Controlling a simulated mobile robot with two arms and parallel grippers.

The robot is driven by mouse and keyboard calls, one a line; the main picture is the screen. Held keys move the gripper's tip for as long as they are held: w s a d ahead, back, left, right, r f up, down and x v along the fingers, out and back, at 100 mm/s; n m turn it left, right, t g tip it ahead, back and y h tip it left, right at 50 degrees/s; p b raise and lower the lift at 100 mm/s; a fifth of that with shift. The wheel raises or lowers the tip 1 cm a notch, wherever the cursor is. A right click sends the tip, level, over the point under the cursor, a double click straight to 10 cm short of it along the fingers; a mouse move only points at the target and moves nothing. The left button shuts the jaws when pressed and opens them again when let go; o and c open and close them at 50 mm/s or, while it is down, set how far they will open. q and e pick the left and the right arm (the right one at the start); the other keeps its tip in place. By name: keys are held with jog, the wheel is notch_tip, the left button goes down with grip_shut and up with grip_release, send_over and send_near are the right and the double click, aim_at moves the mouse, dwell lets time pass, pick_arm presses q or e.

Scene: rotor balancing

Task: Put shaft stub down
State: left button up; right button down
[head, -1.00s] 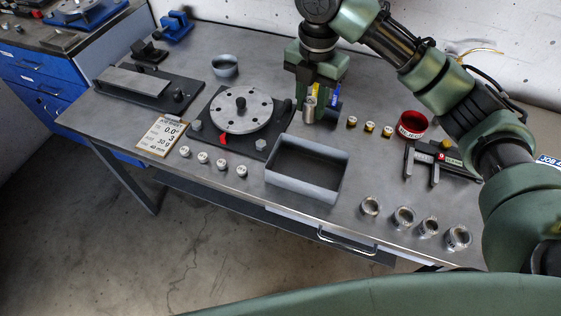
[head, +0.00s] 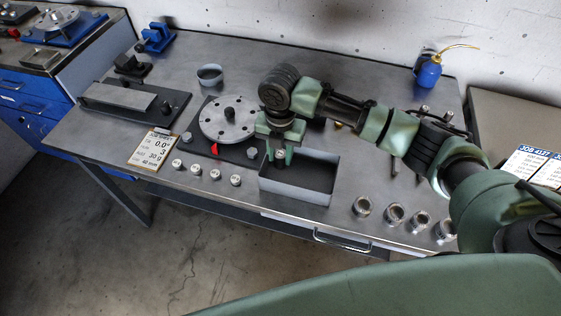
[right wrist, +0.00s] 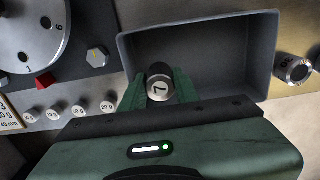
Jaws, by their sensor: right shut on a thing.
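The shaft stub (head: 280,156) is a small metal cylinder held upright in my right gripper (head: 280,158). In the right wrist view the stub (right wrist: 160,84) shows a dark character on its pale end face, between the two green fingers. The right gripper is shut on it, over the left part of the open grey bin (head: 295,192). The bin (right wrist: 268,52) also shows in the right wrist view, its inside empty where visible. I cannot tell how far the stub is above the bin floor. My left gripper is not in view.
The rotor disc (head: 215,127) on its black base stands left of the bin. Several small weights (head: 215,174) sit in front of it, beside a job card (head: 152,148). A blue oil bottle (head: 429,72) is at the back.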

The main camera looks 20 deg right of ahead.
aim_at(281, 165)
notch_tip(281, 165, down, 4)
jog(key=shift+f+p, duration=0.1)
jog(key=shift+p, duration=0.2)
jog(key=shift+f, duration=0.15)
jog(key=shift+f, duration=0.2)
jog(key=c, duration=1.3)
grip_release()
notch_tip(281, 165, up, 12)
jog(key=shift+r+b, duration=0.2)
jog(key=shift+b, duration=0.6)
jog(key=shift+s+f, duration=0.1)
